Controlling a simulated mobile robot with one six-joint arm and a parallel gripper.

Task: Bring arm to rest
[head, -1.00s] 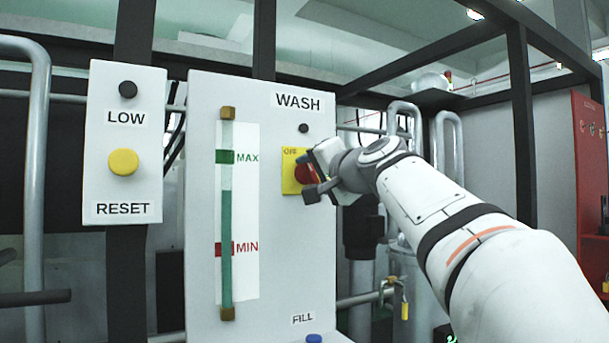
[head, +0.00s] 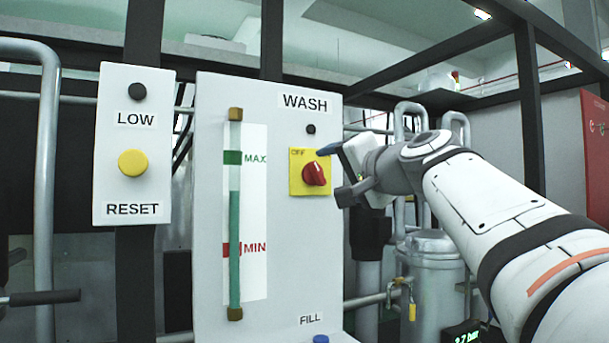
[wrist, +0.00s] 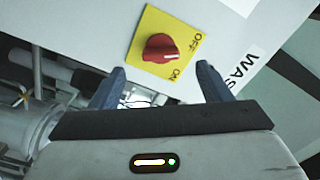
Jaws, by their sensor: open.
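My gripper (head: 338,172) is open and empty, a little to the right of the red rotary switch (head: 314,172) on its yellow plate (head: 297,187), on the WASH panel (head: 210,200). In the head view its fingers are apart from the knob. In the wrist view the red switch (wrist: 161,48) lies ahead, between and beyond the two spread fingers of my gripper (wrist: 158,88). The plate there reads OFF and ON. The knob sits tilted in the head view.
Left of the WASH panel is a smaller panel (head: 106,85) with a yellow RESET button (head: 132,162). A blue FILL button (head: 321,339) sits low on the WASH panel. Dark frame posts (head: 528,110), pipes and a grey tank (head: 430,290) stand behind my arm.

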